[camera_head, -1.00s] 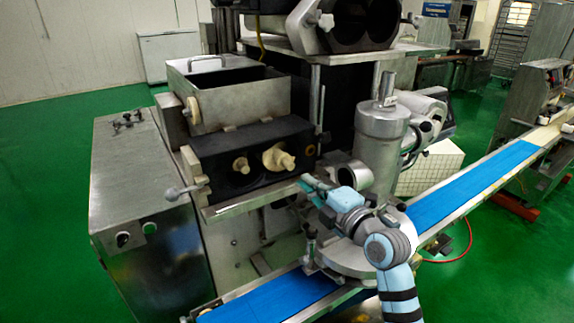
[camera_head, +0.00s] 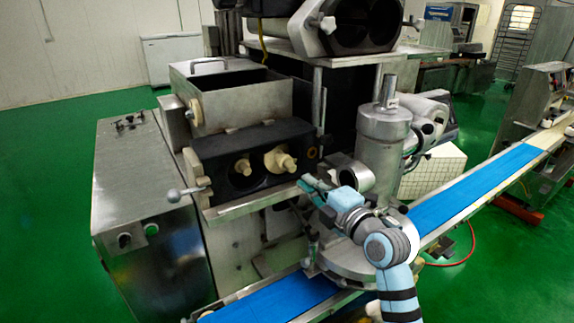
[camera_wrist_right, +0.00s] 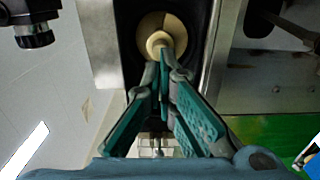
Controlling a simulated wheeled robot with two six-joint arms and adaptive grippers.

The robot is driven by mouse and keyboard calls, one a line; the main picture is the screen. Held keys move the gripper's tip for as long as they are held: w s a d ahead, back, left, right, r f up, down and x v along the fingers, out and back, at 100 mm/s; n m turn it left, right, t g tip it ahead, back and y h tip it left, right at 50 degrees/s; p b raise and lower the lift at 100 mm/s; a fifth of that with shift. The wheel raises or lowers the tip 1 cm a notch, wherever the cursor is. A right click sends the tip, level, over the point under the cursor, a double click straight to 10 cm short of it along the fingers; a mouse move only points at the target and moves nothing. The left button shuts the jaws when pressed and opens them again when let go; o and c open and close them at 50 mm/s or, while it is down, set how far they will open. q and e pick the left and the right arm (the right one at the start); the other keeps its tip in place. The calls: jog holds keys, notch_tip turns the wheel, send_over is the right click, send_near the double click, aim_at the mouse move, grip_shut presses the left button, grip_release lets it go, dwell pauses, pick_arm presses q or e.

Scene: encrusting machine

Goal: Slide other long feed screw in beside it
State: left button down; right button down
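The dark block (camera_head: 215,150) on the machine's front has two round bores side by side. A cream feed screw end (camera_head: 242,168) shows in the left bore, and a larger cream screw end (camera_head: 281,161) sticks out of the right one. My right gripper (camera_head: 304,184) is in front of the block, just right of and below the right screw end. In the right wrist view, its teal fingers (camera_wrist_right: 163,80) converge at the tips and look shut, with a cream screw end (camera_wrist_right: 160,42) just beyond them. Contact is unclear. My left gripper is not in view.
An open metal hopper (camera_head: 235,97) sits above the block. A metal ledge (camera_head: 250,205) runs below it, with a lever knob (camera_head: 173,196) at left. A metal cylinder (camera_head: 384,140) stands close right of my gripper. A blue conveyor (camera_head: 440,203) passes beneath.

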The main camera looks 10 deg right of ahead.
aim_at(294, 169)
jog(key=shift+b+x, duration=2.85)
jog(key=shift+x, duration=1.75)
jog(key=shift+f, duration=0.1)
jog(key=shift+d, duration=0.1)
jog(key=shift+s+d+p, duration=0.15)
jog(key=shift+s+p, duration=0.2)
jog(key=p+v, duration=0.2)
jog(key=v, duration=0.7)
jog(key=shift+s+p, duration=0.2)
jog(key=shift+p, duration=0.2)
